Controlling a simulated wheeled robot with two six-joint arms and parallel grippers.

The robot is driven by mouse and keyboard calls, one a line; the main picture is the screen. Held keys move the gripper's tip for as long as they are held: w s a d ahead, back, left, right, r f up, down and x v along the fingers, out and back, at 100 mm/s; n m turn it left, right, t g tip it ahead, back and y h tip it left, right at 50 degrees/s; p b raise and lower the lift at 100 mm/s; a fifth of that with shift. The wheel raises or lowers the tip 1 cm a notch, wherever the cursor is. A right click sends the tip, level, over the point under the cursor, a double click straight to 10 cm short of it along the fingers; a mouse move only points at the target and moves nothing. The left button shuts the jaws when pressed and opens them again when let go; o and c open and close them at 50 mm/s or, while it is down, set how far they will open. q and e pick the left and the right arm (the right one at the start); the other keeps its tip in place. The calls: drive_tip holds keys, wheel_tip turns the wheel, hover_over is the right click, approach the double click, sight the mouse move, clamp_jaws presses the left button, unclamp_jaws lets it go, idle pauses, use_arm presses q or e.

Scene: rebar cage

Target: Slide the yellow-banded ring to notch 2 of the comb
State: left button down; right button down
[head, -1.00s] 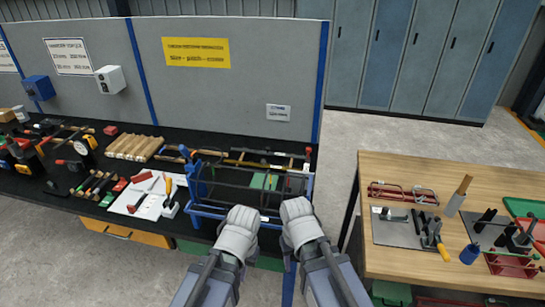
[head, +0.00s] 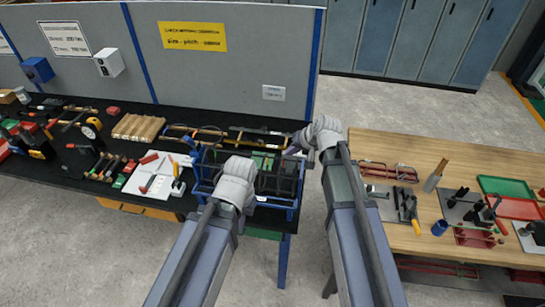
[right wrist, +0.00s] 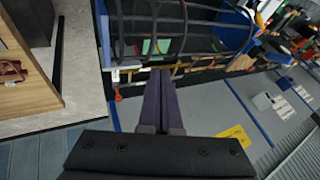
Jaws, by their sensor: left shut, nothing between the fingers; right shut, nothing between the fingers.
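The rebar cage of dark bars and rings sits in a blue frame (head: 204,190) at the front of the black bench in the head view. The cage's dark bars (right wrist: 185,28) also show in the right wrist view. I cannot make out which ring has the yellow band, nor the comb's notches. My left gripper (head: 240,167) is over the cage's front left; its fingertips are hidden behind the wrist. My right gripper (head: 291,149) is at the cage's right end, its fingers pointing left. In the right wrist view its fingers (right wrist: 160,73) are shut and empty, close to a yellowish bar.
A grey partition (head: 235,85) stands behind the bench. Left of the cage lie a white sheet (head: 158,172) with tools and several wooden bars (head: 138,127). A wooden table (head: 440,160) with tools and trays stands at the right, across a floor gap.

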drive_tip(key=b+x, duration=0.8)
drive_tip(key=x, duration=0.2)
drive_tip(key=shift+f, duration=0.25)
drive_tip(key=a, duration=0.2)
drive_tip(key=w+a, duration=0.1)
drive_tip(key=shift+a+f+b, duration=0.15)
drive_tip(key=shift+a+b, duration=0.2)
drive_tip(key=shift+b, duration=0.05)
drive_tip(key=w+a, duration=0.2)
drive_tip(key=a, duration=0.9)
drive_tip(key=shift+w, duration=0.4)
drive_tip(key=shift+d, duration=0.1)
